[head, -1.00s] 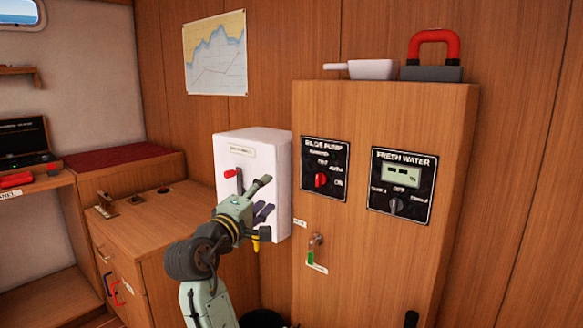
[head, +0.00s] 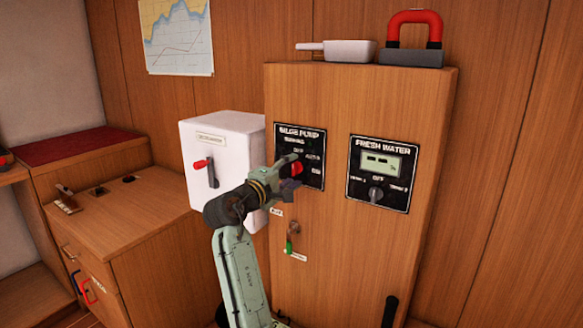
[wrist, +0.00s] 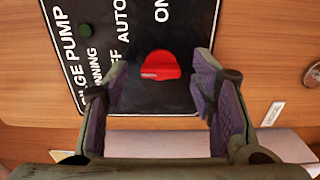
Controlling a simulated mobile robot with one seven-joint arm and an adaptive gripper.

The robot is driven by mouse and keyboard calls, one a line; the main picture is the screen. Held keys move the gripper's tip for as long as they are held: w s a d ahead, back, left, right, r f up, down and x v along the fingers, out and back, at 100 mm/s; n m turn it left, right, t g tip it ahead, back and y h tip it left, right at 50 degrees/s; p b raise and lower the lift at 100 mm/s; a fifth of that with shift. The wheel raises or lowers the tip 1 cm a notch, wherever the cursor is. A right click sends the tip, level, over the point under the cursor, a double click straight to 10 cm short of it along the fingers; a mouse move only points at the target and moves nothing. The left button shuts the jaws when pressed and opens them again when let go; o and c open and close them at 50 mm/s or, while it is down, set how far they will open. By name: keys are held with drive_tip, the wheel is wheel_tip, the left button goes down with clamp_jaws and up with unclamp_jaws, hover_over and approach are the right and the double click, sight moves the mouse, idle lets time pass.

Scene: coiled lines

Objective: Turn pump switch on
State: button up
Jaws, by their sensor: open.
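The black BILGE PUMP panel (head: 288,138) is on the front of the wooden cabinet, with labels including OFF, AUTO and ON. Its red rotary knob (head: 297,169) is partly hidden by my gripper (head: 289,177). In the wrist view the red knob (wrist: 160,65) lies between and just beyond the fingertips of my gripper (wrist: 158,82). The fingers are open, one on each side of the knob, with gaps showing. I cannot tell which label the knob points to. The panel (wrist: 135,98) shows sideways there, with a dark green round lamp (wrist: 85,30).
The FRESH WATER panel (head: 356,190) with its own dark knob (head: 376,193) is to the right. A white box (head: 230,150) with a red-tipped lever (head: 210,172) is to the left. A key with a green tag (head: 289,245) hangs below the pump panel.

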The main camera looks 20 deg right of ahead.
drive_tip(key=shift+w+d, duration=0.35)
drive_tip(key=c, duration=1.1)
drive_tip(key=shift+c, duration=0.2)
